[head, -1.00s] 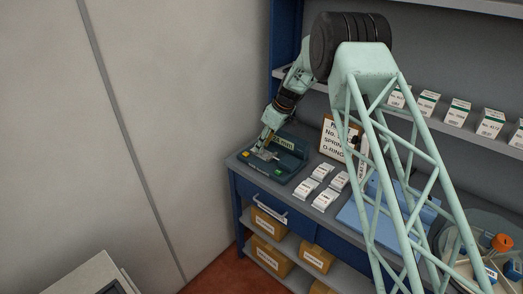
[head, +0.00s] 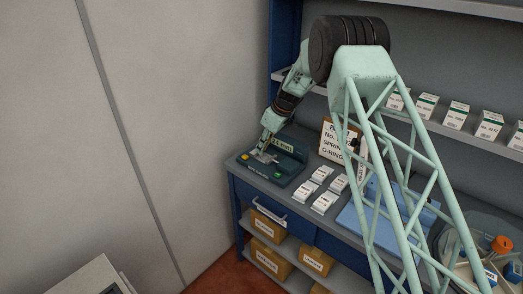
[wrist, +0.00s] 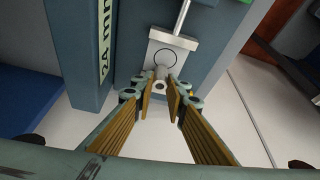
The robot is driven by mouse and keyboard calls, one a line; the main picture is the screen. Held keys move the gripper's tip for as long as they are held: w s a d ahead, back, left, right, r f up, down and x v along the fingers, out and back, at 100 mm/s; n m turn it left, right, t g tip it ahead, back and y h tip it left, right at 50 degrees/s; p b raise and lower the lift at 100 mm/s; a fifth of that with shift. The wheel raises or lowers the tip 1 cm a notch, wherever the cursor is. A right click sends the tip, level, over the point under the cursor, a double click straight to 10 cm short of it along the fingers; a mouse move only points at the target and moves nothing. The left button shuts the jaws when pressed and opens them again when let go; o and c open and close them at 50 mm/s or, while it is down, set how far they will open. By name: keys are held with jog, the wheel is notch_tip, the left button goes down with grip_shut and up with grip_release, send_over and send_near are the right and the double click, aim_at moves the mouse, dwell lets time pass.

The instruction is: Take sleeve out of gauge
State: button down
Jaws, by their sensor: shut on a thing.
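The gauge (head: 283,168) is a dark green-grey unit at the left end of the bench, with an upright display at its back. The display also shows in the wrist view (wrist: 105,40) and reads about 24 mm. The sleeve (wrist: 160,73), a small grey tube, stands between my fingertips in front of the gauge's pale plate (wrist: 177,43) and rod. My gripper (wrist: 161,94) is shut on the sleeve; in the head view my gripper (head: 264,150) is low over the gauge. Whether the sleeve still touches the gauge cannot be told.
Several small white labelled packets (head: 322,174) lie right of the gauge, with a sign (head: 333,140) behind them. A blue mat (head: 352,218) and a round tray with an orange-capped bottle (head: 501,243) are farther right. A shelf with white boxes runs above.

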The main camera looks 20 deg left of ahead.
jog(key=shift+r, duration=0.2)
jog(key=shift+r, duration=1.4)
jog(key=shift+s+r, duration=0.1)
jog(key=shift+r, duration=0.05)
jog(key=s+d+r+b, duration=0.1)
jog(key=s+d+b, duration=0.1)
jog(key=s+d, duration=0.7)
jog(key=s, duration=0.4)
jog(key=shift+r, duration=0.25)
jog(key=shift+d, duration=0.1)
